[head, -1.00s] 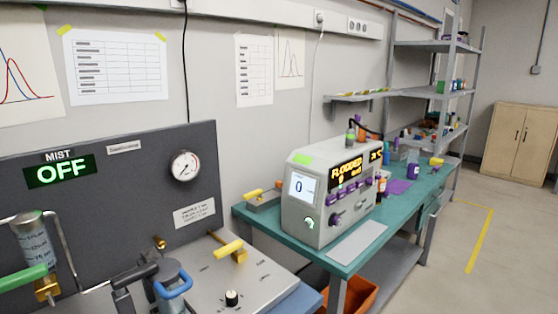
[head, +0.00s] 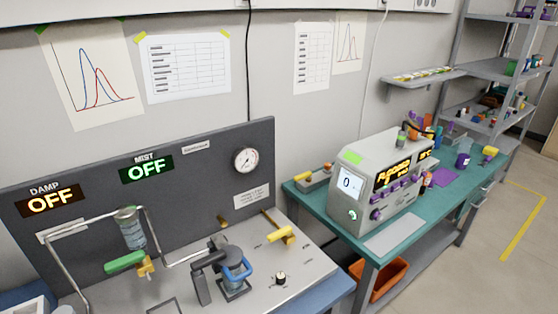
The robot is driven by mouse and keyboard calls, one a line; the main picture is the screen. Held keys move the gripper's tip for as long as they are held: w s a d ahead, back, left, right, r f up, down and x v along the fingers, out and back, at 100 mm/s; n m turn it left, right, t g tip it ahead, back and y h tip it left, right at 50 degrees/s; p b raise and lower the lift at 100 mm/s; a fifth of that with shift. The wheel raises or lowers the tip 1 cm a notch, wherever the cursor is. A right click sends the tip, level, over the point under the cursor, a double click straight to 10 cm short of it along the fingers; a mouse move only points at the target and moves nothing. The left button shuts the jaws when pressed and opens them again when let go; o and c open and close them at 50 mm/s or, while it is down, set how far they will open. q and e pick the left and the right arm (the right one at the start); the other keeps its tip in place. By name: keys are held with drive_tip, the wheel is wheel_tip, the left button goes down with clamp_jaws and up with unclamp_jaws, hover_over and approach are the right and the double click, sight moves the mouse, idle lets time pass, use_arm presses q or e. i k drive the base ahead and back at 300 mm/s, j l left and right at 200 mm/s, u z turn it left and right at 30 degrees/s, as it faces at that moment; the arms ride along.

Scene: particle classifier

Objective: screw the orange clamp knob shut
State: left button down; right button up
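No clamp knob can be made out for sure. A small orange knob-like part (head: 327,167) shows at the back of the teal bench, by a grey block (head: 314,182) with a yellow handle (head: 304,176). It is too small to tell whether it is the clamp knob. On the near panel, a grey canister (head: 234,284) with a blue handle (head: 238,271) and a dark lever (head: 204,280) stands in the middle. A yellow handle (head: 282,236) is to its right. Neither of my grippers is in view.
A grey backboard (head: 90,225) with lit OFF signs and a gauge (head: 246,161) rises behind the near panel. A glass cylinder with a green handle (head: 125,262) is at left. A grey instrument (head: 372,210) stands on the teal bench (head: 440,210). Open floor (head: 500,265) lies at right.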

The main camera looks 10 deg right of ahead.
sight(327, 166)
drive_tip(key=i+l+u, duration=0.15)
drive_tip(key=l+u, duration=0.3)
drive_tip(key=i+l+u, duration=0.15)
drive_tip(key=l+u, duration=0.55)
drive_tip(key=u, duration=0.15)
drive_tip(key=l+u, duration=0.45)
